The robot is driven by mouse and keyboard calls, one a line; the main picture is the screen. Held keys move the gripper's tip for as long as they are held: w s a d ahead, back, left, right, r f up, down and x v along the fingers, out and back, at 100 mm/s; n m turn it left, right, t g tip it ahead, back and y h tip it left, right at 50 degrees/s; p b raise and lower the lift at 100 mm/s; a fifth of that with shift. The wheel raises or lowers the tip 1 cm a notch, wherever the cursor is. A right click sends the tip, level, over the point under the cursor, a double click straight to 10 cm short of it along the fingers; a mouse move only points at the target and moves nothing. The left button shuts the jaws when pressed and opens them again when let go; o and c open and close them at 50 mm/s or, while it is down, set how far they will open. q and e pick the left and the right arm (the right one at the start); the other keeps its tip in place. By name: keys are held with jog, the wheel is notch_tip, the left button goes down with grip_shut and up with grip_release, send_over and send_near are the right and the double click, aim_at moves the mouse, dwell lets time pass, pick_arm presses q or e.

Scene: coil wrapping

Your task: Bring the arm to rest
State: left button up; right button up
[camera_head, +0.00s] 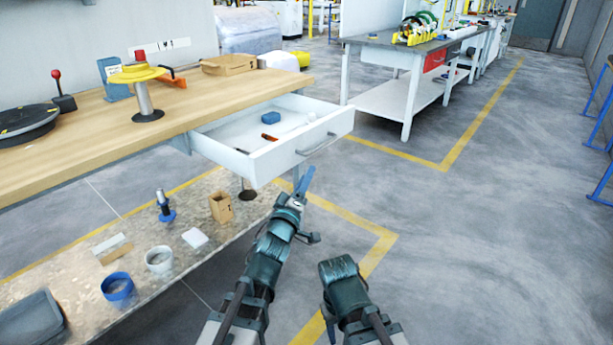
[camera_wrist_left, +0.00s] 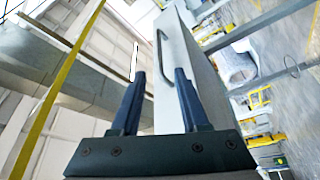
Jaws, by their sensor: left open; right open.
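My left gripper (camera_head: 306,180) is in front of and below the pulled-out white drawer (camera_head: 272,165) in the head view. In the left wrist view the two dark blue fingers of my left gripper (camera_wrist_left: 160,75) stand apart with nothing between them. The drawer's grey handle (camera_head: 316,146) shows beyond the fingertips in the wrist view (camera_wrist_left: 163,58), and the gripper appears clear of it. My right arm (camera_head: 345,285) comes in at the bottom, pointing up. Its fingers are hidden or out of sight.
The drawer holds a blue block (camera_head: 271,118) and an orange item (camera_head: 269,137). The wooden workbench (camera_head: 210,95) carries a yellow-topped stand (camera_head: 147,95) and a black disc (camera_head: 25,125). Its lower shelf (camera_head: 75,260) holds several small items. Clear floor (camera_head: 480,240) lies to the right.

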pick_arm(q)
jog(key=s+a+f+m+g+y, duration=0.1)
jog(key=s+f+m+g+y, duration=0.2)
jog(key=f, duration=0.5)
jog(key=s+a+f+g+y, duration=0.25)
jog(key=f+g, duration=0.25)
jog(key=f, duration=0.3)
jog(key=s+d+f+m+g+y+p, duration=0.1)
jog(key=s+f+m+g, duration=0.4)
jog(key=s, duration=0.5)
jog(key=s+d+f+m+g+p, duration=0.1)
jog(key=s+f+m+g, duration=0.4)
jog(key=s, duration=0.5)
notch_tip(320, 180, up, 39)
jog(key=g+p, duration=0.1)
jog(key=p, duration=3.6)
jog(key=shift+s+a+n+g, duration=0.15)
jog(key=shift+s+n+g, duration=0.2)
jog(key=shift+n+g, duration=0.05)
jog(key=shift+a, duration=0.1)
